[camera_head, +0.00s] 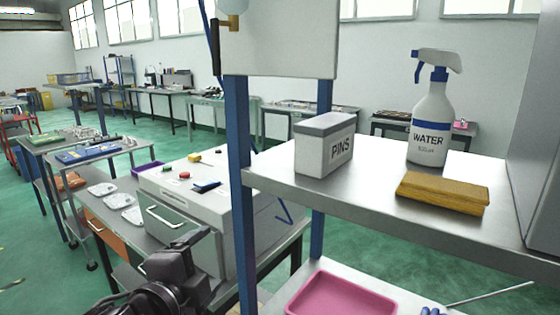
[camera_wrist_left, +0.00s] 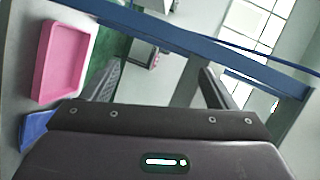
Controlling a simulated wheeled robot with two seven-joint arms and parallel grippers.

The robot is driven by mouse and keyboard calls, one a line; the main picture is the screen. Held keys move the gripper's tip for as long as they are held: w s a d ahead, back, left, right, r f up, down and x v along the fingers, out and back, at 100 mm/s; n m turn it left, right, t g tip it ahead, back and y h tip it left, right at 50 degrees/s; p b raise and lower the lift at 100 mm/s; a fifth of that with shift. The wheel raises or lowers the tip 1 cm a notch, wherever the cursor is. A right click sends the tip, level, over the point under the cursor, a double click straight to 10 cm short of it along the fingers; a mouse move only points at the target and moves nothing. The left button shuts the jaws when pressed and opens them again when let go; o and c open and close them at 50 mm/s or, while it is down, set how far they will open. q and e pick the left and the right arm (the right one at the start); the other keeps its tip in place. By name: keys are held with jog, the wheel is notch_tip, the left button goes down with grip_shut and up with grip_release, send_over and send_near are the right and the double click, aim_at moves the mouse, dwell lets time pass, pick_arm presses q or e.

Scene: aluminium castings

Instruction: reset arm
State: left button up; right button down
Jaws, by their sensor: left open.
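My left gripper (camera_head: 180,248) is at the bottom of the head view, left of the blue shelf post. It is in front of the grey-white machine box. In the left wrist view, its two fingers (camera_wrist_left: 157,82) stand wide apart with nothing between them. That view is tilted and shows a blue beam (camera_wrist_left: 180,37) beyond the fingers. My right gripper is in neither view.
A pink tray (camera_head: 340,295) lies below. Casting plates (camera_head: 118,200) lie on the left table.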

pick_arm(q)
jog(key=s+a+f+n+g+y, duration=0.25)
jog(key=s+f+n+g, duration=0.5)
jog(key=f, duration=0.65)
jog(key=s+a+f+n+g+y, duration=0.1)
jog(key=s+a+f+n+g, duration=0.3)
jog(key=s+f+n, duration=0.8)
notch_tip(320, 180, down, 30)
jog(key=w+m+g, duration=0.1)
jog(key=m, duration=0.2)
jog(key=s+a+f, duration=0.2)
jog(key=s+f, duration=0.8)
jog(key=s+a+f+g, duration=0.1)
jog(key=s+a+f, duration=0.1)
jog(key=s+f, duration=0.8)
jog(key=shift+s+f, duration=0.2)
jog(key=shift+f, duration=0.2)
jog(key=shift+m+g+y, duration=0.25)
